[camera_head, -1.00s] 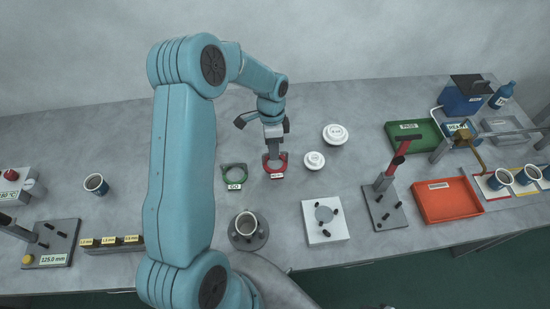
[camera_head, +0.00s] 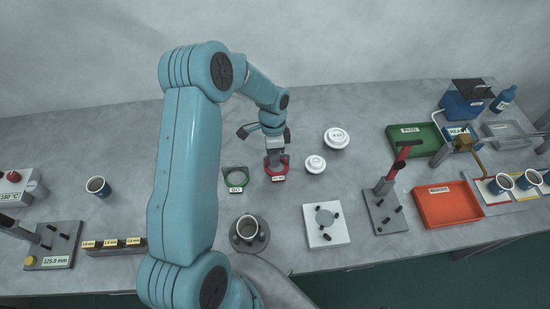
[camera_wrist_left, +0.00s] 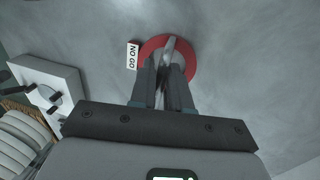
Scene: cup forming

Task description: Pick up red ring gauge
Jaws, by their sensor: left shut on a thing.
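The red ring gauge (camera_head: 277,168) lies at the middle of the bench in the head view, with a small white label on its near side. In the left wrist view the red ring gauge (camera_wrist_left: 183,50) shows past the fingers, its label reading NO GO. My left gripper (camera_head: 274,161) points down at it and is shut on its far part; the fingers (camera_wrist_left: 165,75) hide part of the ring in the wrist view. I cannot tell whether the ring is off the bench. My right gripper is not in view.
White discs (camera_head: 315,164) lie to the right. A cup on a round base (camera_head: 248,232) and a white plate fixture (camera_head: 325,224) stand nearer the front. A red-handled press (camera_head: 388,182) stands further right.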

